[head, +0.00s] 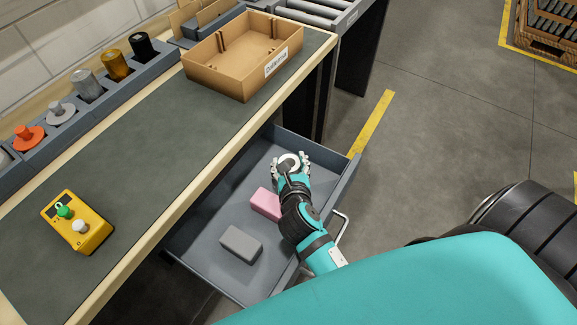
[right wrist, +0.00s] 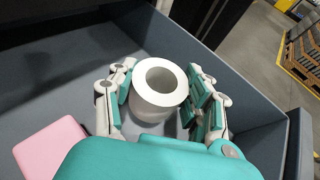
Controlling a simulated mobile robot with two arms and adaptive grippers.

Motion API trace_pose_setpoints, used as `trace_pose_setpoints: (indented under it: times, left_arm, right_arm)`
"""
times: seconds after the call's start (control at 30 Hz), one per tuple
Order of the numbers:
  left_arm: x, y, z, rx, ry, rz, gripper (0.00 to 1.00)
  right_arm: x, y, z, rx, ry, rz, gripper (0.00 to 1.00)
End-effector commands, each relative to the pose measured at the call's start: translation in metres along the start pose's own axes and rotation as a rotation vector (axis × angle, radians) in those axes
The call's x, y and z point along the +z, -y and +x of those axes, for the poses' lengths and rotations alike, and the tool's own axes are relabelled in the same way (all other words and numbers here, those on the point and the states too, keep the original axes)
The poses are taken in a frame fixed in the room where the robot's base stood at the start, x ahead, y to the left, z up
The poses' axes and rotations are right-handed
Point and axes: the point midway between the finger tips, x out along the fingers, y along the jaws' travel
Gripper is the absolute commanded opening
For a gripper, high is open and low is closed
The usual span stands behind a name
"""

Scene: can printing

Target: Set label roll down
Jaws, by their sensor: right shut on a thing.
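The white label roll (head: 289,162) is in my right gripper (head: 291,163), over the far right part of the open grey drawer (head: 200,232). In the right wrist view the roll (right wrist: 158,88) stands upright, its round hole facing up, between the teal-padded fingers of the right gripper (right wrist: 160,100). The gripper is shut on it. The roll is inside the drawer walls, but I cannot tell whether its base touches the drawer floor. My left gripper is not in view.
A pink block (head: 266,203) and a grey block (head: 240,244) lie in the drawer. The workbench (head: 150,135) holds a cardboard-coloured labelled box (head: 225,75), a yellow button box (head: 77,222) and a rack (head: 100,105) of several items.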

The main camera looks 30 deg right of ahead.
Motion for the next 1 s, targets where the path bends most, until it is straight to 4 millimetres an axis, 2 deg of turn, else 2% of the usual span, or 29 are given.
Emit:
trace_pose_setpoints:
  times: [0.77, 0.8, 0.97, 1.0]
  left_arm:
    - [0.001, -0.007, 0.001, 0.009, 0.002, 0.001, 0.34]
    - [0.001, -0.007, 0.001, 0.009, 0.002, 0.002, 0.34]
    - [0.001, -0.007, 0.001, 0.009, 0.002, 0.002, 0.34]
    - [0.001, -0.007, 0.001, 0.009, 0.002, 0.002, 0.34]
  right_arm:
    - [-0.012, 0.0, 0.005, 0.001, 0.002, 0.001, 0.17]
    - [-0.013, 0.0, 0.005, 0.001, 0.001, 0.001, 0.52]
    - [-0.012, 0.0, 0.005, 0.001, 0.001, 0.001, 0.73]
    - [-0.012, 0.0, 0.005, 0.001, 0.001, 0.001, 0.73]
